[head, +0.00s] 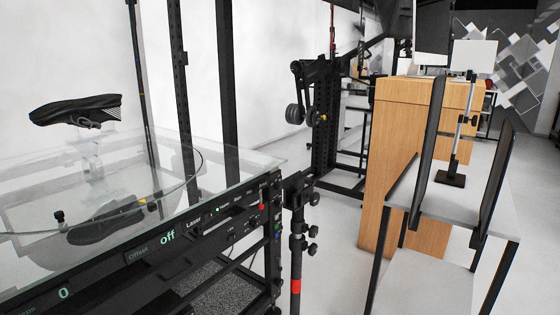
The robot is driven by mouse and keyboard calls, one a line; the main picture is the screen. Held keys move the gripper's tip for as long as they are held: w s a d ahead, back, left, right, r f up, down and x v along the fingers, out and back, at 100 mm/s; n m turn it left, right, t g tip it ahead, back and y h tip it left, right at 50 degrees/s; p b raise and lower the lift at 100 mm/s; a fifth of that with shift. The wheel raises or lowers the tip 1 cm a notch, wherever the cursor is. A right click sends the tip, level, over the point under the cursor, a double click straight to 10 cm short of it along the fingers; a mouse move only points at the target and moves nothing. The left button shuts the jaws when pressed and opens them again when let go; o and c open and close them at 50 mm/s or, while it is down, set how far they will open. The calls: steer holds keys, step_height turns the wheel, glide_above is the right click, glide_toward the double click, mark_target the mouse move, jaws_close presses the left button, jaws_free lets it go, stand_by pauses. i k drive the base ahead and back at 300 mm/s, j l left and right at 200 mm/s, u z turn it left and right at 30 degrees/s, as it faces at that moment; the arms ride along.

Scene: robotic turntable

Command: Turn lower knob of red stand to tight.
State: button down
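The red stand is a black upright pole (296,262) with a red band (296,286) near the bottom edge of the head view. It stands just right of the turntable's front corner. Dark knobs stick out from its right side. The lower knob (312,248) sits just under another knob (312,231), and an upper knob (313,198) is higher on the pole. I cannot tell how tight any knob is. The pole's base is cut off below the picture. My gripper is not in view.
The glass turntable (215,173) with a control panel (167,238) fills the left, and a dark shoe (77,109) is above it. A grey table (450,206) with upright dark panels and a wooden cabinet (384,150) are at right. Open floor (338,235) lies between.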

mark_target(313, 248)
steer(key=i+l+u, duration=0.25)
steer(key=l, duration=0.4)
steer(key=i+l+u, duration=0.1)
steer(key=l+u, duration=0.15)
steer(key=l, duration=0.45)
steer(key=l+u, duration=0.3)
steer(key=l, duration=0.4)
steer(key=i, duration=0.05)
